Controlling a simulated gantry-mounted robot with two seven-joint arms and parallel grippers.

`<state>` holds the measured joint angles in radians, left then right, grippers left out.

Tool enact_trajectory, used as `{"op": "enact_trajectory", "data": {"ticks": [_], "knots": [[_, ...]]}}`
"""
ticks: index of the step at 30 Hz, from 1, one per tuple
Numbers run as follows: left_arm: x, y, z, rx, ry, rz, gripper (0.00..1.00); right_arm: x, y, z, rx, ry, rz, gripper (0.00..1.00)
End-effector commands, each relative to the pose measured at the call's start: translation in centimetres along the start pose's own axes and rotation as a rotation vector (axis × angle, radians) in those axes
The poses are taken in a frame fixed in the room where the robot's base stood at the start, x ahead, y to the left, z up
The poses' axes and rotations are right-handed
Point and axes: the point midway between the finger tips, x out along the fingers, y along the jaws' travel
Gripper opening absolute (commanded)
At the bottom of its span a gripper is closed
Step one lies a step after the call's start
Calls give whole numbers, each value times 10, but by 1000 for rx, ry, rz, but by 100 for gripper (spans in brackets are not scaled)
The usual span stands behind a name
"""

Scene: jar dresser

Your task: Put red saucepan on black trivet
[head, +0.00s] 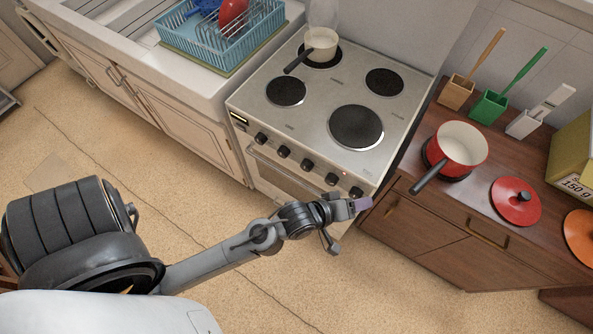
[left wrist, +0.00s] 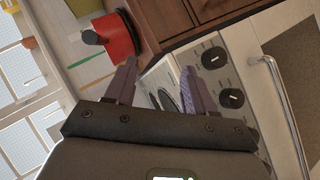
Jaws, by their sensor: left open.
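The red saucepan (head: 442,158), cream inside with a black handle pointing front-left, stands upright on the wooden dresser right of the stove. A dark round edge, likely the black trivet (head: 460,178), shows under it; most of that is hidden, so I cannot tell how well the pan sits on it. My left gripper (head: 362,204) is open and empty, in front of the stove's right corner, left of and apart from the saucepan handle. In the left wrist view the open fingers (left wrist: 158,90) point toward the red saucepan (left wrist: 120,38). My right gripper is not in view.
A red lid (head: 514,203) and an orange disc (head: 582,236) lie on the dresser. Utensil holders (head: 488,106) and a yellow box (head: 574,150) stand behind. The stove (head: 310,118) carries a cream saucepan (head: 320,42) on a back burner. Its front burners are clear.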

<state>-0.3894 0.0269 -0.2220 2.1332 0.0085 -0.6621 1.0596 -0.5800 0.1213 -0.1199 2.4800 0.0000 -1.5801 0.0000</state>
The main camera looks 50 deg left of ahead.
Motion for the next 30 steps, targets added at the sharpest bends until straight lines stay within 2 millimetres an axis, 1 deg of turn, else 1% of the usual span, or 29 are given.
{"op": "enact_trajectory", "data": {"ticks": [1, 3, 5, 6, 9, 12, 15, 19, 27, 30], "knots": [[-15, -16, 0, 131, -40, -86, 54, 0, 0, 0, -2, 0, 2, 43], [-36, -38, 0, 319, -117, -198, 54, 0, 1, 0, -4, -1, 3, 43], [-56, -54, 1, 470, -196, -280, 54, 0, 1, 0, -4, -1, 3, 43], [-70, -64, 2, 562, -253, -327, 54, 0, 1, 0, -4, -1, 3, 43], [-102, -84, 3, 759, -393, -415, 54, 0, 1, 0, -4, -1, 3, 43], [-129, -96, 4, 899, -512, -465, 54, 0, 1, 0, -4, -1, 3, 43], [-146, -104, 4, 983, -595, -491, 54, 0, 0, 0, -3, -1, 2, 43], [-156, -107, 4, 1031, -644, -502, 54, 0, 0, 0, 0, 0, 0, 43], [-157, -108, 4, 1035, -648, -502, 54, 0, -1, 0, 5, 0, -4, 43], [-158, -105, 3, 1035, -648, -502, 54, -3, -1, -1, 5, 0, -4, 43]]}}
